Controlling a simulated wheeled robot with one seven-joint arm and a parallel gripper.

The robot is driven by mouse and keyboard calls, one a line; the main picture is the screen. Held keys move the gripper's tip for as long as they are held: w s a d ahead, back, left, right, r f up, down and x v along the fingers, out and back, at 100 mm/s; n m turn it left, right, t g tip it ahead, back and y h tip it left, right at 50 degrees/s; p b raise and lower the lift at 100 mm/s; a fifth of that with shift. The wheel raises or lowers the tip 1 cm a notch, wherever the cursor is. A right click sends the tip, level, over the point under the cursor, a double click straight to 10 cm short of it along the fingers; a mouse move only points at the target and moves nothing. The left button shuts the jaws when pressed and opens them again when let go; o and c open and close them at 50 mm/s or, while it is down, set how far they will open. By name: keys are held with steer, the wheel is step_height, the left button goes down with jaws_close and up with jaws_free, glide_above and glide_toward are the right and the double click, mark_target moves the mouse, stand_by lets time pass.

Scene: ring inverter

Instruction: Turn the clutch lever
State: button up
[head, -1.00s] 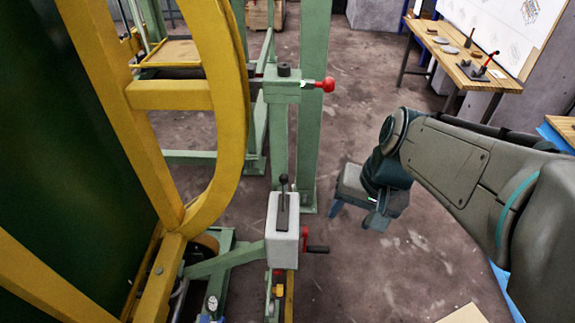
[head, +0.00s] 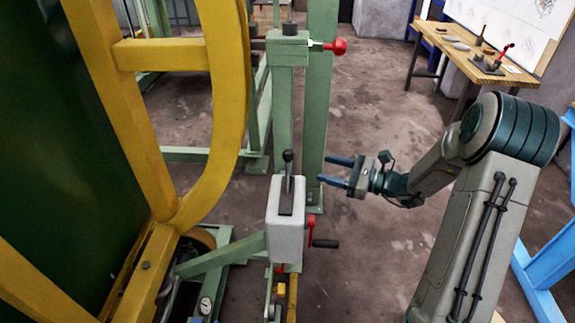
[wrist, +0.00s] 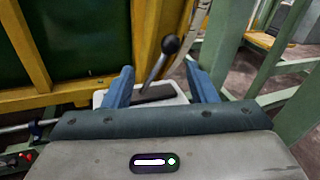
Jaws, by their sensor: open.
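The clutch lever (head: 288,172) is a dark stick with a round black knob, standing up from a slot on top of a light grey box (head: 286,232). In the wrist view the lever (wrist: 160,62) leans up to the right and shows between the fingers. My gripper (head: 334,173) is open and empty, to the right of the lever at about knob height, with its blue fingers pointing left. In the wrist view my gripper (wrist: 160,88) has one finger on each side of the lever, apart from it. The lever's base sits in the dark slot.
A red knob (head: 338,46) sits on the green post above. A yellow ring frame (head: 232,100) stands left. A wooden workbench (head: 470,66) is at the back right. The floor between bench and post is clear.

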mark_target(288, 155)
steer(key=shift+m+t, duration=0.5)
steer(key=x, duration=0.9)
steer(key=w+f+x, duration=0.1)
steer(key=x, duration=0.3)
steer(key=shift+w+f, duration=0.1)
steer(key=shift+w, duration=0.05)
